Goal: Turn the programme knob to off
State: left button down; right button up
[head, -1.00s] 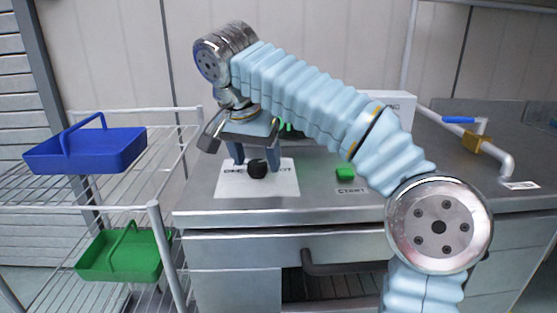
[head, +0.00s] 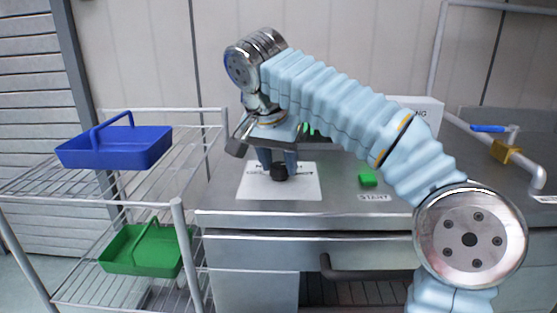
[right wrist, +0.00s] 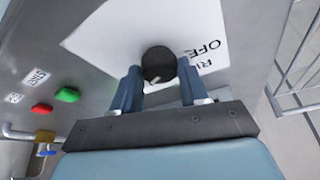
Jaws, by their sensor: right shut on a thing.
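The programme knob (head: 279,172) is a small black round knob on a white label plate (head: 305,190) on the steel worktop. It also shows in the right wrist view (right wrist: 158,63), with a light pointer mark on its near side. The word OFF is printed on the plate to the right of the knob in that view; other lettering is partly hidden. My right gripper (head: 278,168) points down over the plate, its blue fingers shut on the knob from both sides. In the right wrist view its fingertips (right wrist: 159,78) flank the knob. My left gripper is not in view.
A green button (head: 367,179) marked START sits right of the plate. A red button (right wrist: 42,109) shows beside it in the wrist view. A wire rack with a blue tote (head: 118,148) and a green tote (head: 142,250) stands left. A blue-handled valve (head: 489,129) is at right.

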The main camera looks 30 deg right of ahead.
jog(key=n+y, duration=0.1)
jog(key=n, duration=0.2)
jog(key=n+t+y, duration=0.1)
jog(key=n, duration=0.3)
jog(key=shift+s+d+t, duration=0.15)
jog(key=shift+t, duration=0.15)
jog(key=n+y, duration=0.1)
jog(key=n, duration=0.2)
jog(key=n+y, duration=0.1)
jog(key=n, duration=0.2)
jog(key=shift+d+y, duration=0.2)
jog(key=shift+y, duration=0.1)
jog(key=n+y, duration=0.1)
jog(key=n, duration=0.2)
jog(key=n+g+y, duration=0.1)
jog(key=n, duration=0.2)
jog(key=shift+d+n, duration=0.15)
jog(key=shift+n, duration=0.25)
jog(key=n+g, duration=0.1)
jog(key=n, duration=0.1)
jog(key=n+g, duration=0.1)
jog(key=n, duration=0.1)
jog(key=n+y, duration=0.1)
jog(key=n, duration=0.1)
jog(key=shift+w+n+g, duration=0.3)
jog(key=shift+g, duration=0.1)
jog(key=o, duration=1)
jog(key=shift+r, duration=0.1)
